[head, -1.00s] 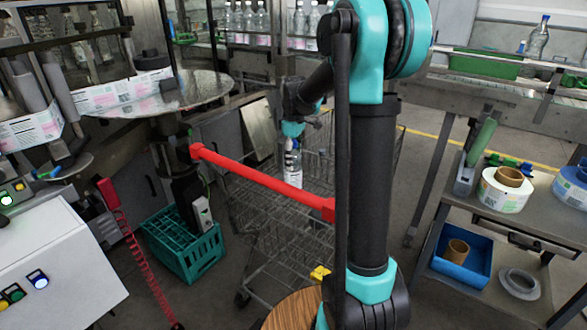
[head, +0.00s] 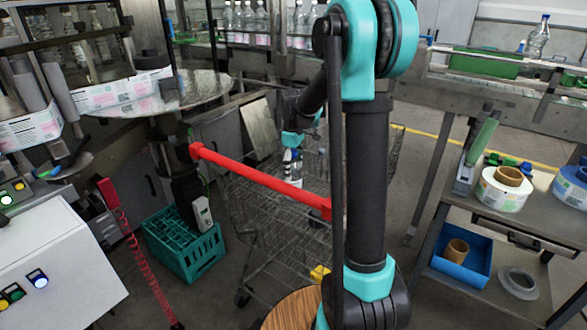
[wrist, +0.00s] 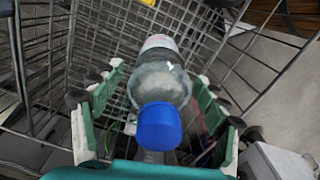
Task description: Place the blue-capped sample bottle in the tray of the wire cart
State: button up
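The blue-capped sample bottle (wrist: 162,85) is clear with a pale label. In the wrist view its blue cap (wrist: 158,126) faces the camera, between the two green and white fingers of my gripper (wrist: 156,78).
The red handle (head: 255,178) crosses in front of the bottle. A yellow piece (head: 319,273) is on the cart's near side. A green crate (head: 182,245) stands on the floor at left. A shelf with label reels (head: 503,187) and a blue bin (head: 461,255) is at right.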

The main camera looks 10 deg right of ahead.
notch_tip(320, 180, up, 12)
jog(key=shift+r, duration=0.15)
dwell(0.6)
